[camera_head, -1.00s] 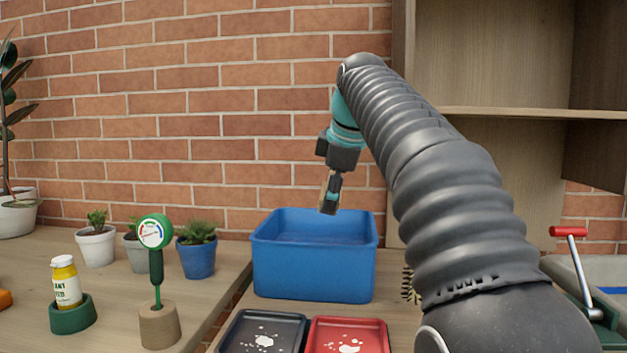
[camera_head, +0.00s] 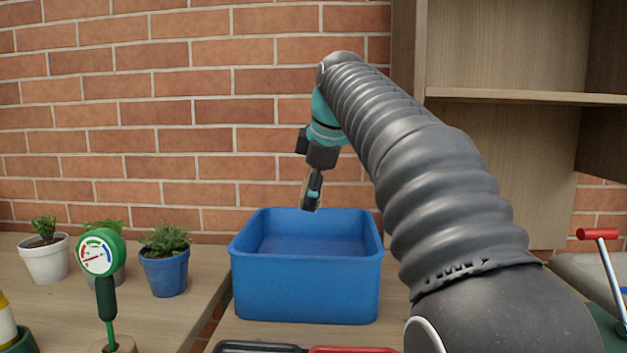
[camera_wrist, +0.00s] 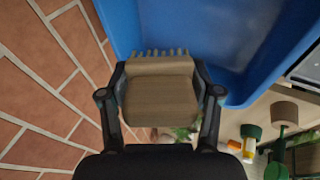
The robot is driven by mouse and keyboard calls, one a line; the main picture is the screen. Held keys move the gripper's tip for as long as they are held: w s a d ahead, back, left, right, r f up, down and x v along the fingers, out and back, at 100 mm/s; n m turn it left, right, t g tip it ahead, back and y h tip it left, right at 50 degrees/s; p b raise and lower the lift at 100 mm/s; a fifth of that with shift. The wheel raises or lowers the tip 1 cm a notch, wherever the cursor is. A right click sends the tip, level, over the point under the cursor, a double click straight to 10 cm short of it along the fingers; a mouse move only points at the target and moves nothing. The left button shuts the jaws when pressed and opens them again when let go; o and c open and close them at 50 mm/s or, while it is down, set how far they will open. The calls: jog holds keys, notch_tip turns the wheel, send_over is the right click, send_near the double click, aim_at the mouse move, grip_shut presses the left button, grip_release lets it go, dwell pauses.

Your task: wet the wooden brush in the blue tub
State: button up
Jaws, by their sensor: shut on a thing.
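The blue tub (camera_head: 305,292) stands open-topped on the wooden bench near the brick wall; its inside shows a flat blue surface, and I cannot tell whether that is water. My gripper (camera_head: 312,190) is above the tub's rear part in the head view, pointing down. It is shut on the wooden brush (camera_wrist: 160,95), a pale wood block with a row of bristles at its upper edge in the wrist view. The bristles overlap the blue tub's wall (camera_wrist: 128,25) in that view. I cannot tell the exact height of the bristles above the rim.
A dark tray (camera_head: 258,348) and a red tray (camera_head: 352,349) lie in front of the tub. Left are a round-dial gauge (camera_head: 101,252), a blue plant pot (camera_head: 165,274) and a white pot (camera_head: 46,262). The brick wall (camera_head: 150,110) is close behind; a shelf unit (camera_head: 510,97) stands right.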

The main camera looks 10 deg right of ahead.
notch_tip(320, 180, down, 9)
jog(key=b, duration=0.6)
jog(key=shift+f+b, duration=0.15)
jog(key=shift+b, duration=0.2)
dwell(0.5)
notch_tip(320, 180, up, 7)
jog(key=p, duration=0.7)
jog(key=shift+r, duration=1.3)
dwell(1.2)
jog(key=shift+r, duration=2)
